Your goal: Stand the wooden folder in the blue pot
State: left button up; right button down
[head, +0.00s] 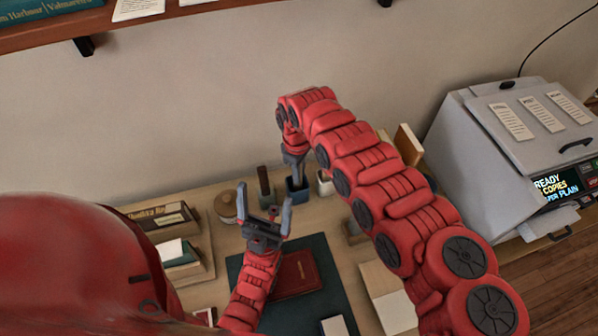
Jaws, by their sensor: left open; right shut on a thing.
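The blue pot (297,190) stands near the back of the desk, close to the wall. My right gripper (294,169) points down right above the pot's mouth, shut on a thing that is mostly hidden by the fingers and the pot. It is likely the wooden folder, but I cannot make out its shape or how deep it sits. My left gripper (263,200) is open and empty, fingers pointing up, above the desk in front and left of the blue pot.
A dark brown upright thing (264,182) and a lidded round jar (226,206) stand left of the pot; a white pot (325,183) stands right. A red book (297,274) lies on a dark mat (318,250). Books fill the desk's left; a copier (510,150) is at right.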

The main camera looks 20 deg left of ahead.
jog(key=c, duration=0.8)
grip_release()
jog(key=shift+o, duration=0.2)
notch_tip(320, 180, up, 10)
jog(key=p, duration=0.4)
jog(key=shift+a+p, duration=0.1)
jog(key=shift+p, duration=0.25)
jog(key=r, duration=0.7)
jog(key=shift+a+r+p, duration=0.2)
jog(key=shift+p, duration=0.2)
jog(key=shift+f, duration=0.1)
